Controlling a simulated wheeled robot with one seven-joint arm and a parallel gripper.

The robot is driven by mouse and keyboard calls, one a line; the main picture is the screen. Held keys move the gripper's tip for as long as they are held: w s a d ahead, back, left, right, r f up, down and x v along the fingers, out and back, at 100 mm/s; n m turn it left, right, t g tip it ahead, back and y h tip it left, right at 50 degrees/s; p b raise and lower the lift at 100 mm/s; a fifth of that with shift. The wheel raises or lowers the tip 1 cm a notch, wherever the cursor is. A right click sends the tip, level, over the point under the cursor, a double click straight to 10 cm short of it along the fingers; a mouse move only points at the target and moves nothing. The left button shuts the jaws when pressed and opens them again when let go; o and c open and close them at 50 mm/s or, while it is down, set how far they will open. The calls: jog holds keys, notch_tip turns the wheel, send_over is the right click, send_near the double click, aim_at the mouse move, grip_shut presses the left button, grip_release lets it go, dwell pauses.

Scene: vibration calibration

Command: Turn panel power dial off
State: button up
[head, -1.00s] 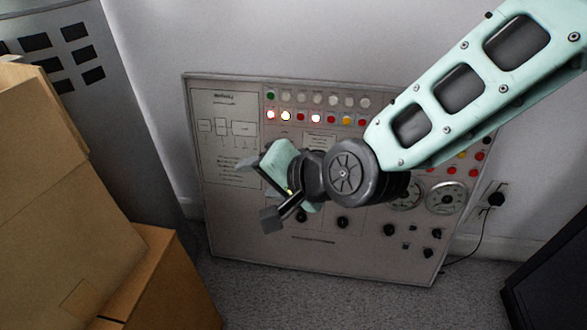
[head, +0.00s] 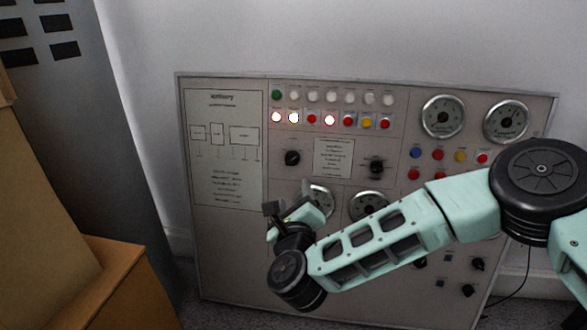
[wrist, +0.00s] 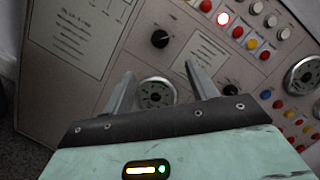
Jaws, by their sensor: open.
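The grey control panel (head: 225,235) stands against the wall. A black dial (head: 292,158) sits at its upper middle, and a second black dial (head: 375,166) is further right. I cannot read which is marked as power. My gripper (head: 290,203) is open and empty in front of the panel, below the first dial. In the wrist view the fingers (wrist: 160,72) point up toward that first dial (wrist: 160,39), which lies beyond their tips and apart from them. A round gauge (wrist: 156,93) shows between the fingers. The second dial (wrist: 230,90) is right of them.
Several lamps and buttons (head: 330,119) line the panel's top, some glowing white. Gauges (head: 443,116) and small knobs (head: 477,264) are at the right. Cardboard boxes (head: 110,285) and a grey cabinet (head: 95,110) stand left. A cable (head: 515,295) hangs at lower right.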

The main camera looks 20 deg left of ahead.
aim_at(292, 162)
jog(key=b+x, duration=0.4)
jog(key=x, duration=1.1)
jog(key=shift+w, duration=0.15)
jog(key=c, duration=1)
